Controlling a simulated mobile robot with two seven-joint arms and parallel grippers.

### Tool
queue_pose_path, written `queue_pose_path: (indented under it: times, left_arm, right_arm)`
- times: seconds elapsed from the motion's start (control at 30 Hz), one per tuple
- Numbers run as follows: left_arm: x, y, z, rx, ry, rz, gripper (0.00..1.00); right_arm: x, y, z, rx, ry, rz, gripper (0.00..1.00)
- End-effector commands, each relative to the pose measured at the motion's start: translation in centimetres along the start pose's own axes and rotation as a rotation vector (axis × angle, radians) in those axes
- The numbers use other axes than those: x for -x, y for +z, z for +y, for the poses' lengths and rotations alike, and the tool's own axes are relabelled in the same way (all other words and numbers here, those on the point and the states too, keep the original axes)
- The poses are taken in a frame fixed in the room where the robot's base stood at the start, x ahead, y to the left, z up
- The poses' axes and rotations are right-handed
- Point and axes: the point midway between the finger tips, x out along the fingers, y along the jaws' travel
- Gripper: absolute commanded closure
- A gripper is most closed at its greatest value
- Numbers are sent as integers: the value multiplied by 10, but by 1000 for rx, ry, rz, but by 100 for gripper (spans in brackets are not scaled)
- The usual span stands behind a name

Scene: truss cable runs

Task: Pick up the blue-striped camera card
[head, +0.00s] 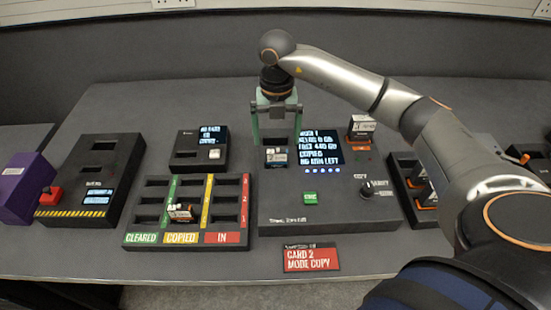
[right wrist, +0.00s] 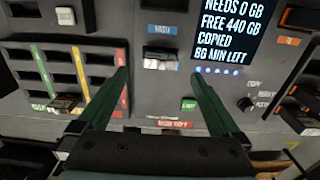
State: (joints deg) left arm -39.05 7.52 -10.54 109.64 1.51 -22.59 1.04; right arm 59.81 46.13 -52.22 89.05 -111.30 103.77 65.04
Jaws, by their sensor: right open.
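A small dark card with a pale label and a hint of blue (head: 277,156) sits in the slot of the grey copy station (head: 285,212). My right gripper (head: 277,140) is open and empty above that slot, one green finger on each side of the card. In the right wrist view the fingertips (right wrist: 160,74) lie apart, with the card between and beyond them. My left gripper is not in view.
A sorting tray (head: 130,227) marked CLEARED, COPIED and IN stands left, holding one card (head: 180,212) with orange on it. A display (head: 320,148), green button (head: 310,198) and knob (head: 366,191) are on the station. A black orange-marked unit (head: 361,127) stands behind right.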

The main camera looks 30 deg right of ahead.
Motion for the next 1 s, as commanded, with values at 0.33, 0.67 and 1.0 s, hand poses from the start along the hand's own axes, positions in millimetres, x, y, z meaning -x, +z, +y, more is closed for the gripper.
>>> queue_pose_path:
  times: [0.33, 0.67, 1.0]
  left_arm:
    - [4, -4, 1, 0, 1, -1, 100]
    - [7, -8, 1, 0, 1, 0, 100]
    - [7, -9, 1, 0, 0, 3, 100]
  right_arm:
    - [-34, -1, -1, 1, -2, 3, 0]
    - [-73, 0, -2, 1, 0, 0, 0]
    - [-73, 0, -1, 2, 1, 0, 15]
